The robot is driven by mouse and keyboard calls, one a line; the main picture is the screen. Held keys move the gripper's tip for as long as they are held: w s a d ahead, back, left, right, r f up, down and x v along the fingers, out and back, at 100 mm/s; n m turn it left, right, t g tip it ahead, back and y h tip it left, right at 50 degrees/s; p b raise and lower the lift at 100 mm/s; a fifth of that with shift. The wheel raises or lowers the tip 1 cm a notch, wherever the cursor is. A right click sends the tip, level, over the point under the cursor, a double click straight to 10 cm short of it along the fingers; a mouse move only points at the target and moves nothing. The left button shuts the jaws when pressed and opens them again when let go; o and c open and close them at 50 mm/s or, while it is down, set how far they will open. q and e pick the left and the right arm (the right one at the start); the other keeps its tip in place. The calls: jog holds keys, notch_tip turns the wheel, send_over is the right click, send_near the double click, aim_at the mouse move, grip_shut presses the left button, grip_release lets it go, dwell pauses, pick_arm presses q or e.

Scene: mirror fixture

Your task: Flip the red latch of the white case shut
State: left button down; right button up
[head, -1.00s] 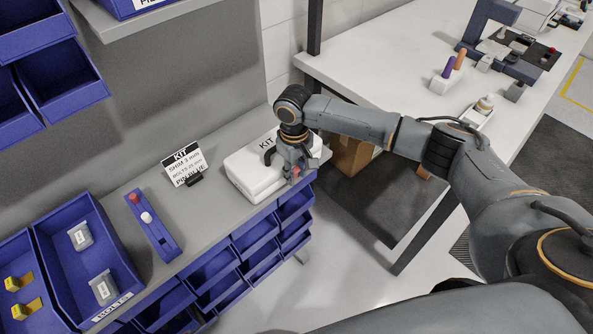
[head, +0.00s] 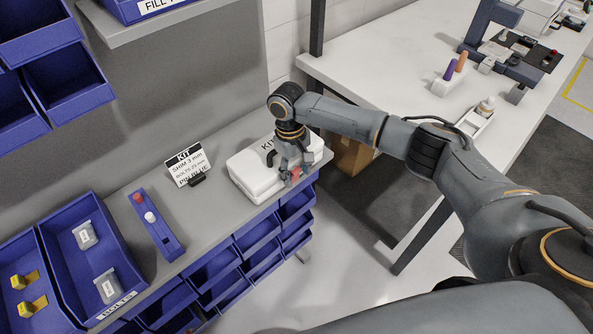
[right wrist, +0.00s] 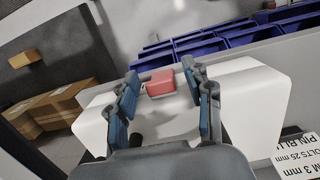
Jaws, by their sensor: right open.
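The white case (head: 253,178) lies closed on the grey shelf at its right end, with a dark handle at its back. Its red latch (right wrist: 160,82) sits on the case's front edge, and a small part of it shows in the head view (head: 295,172). My right gripper (head: 293,176) is over the case's front edge. In the right wrist view its two blue-padded fingers (right wrist: 160,80) are apart, one on each side of the latch, with nothing held. I cannot tell whether the fingertips touch the case. My left gripper is not in view.
A kit sign (head: 188,166) and a blue holder (head: 155,224) with a red and a white knob stand left of the case. Blue bins (head: 212,270) hang below the shelf edge. A cardboard box (head: 352,154) stands beyond, under the white table (head: 400,60).

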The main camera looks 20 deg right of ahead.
notch_tip(320, 180, up, 12)
jog(key=w, duration=0.1)
jog(key=shift+w+a, duration=0.3)
jog(key=shift+f, duration=0.1)
dwell(0.3)
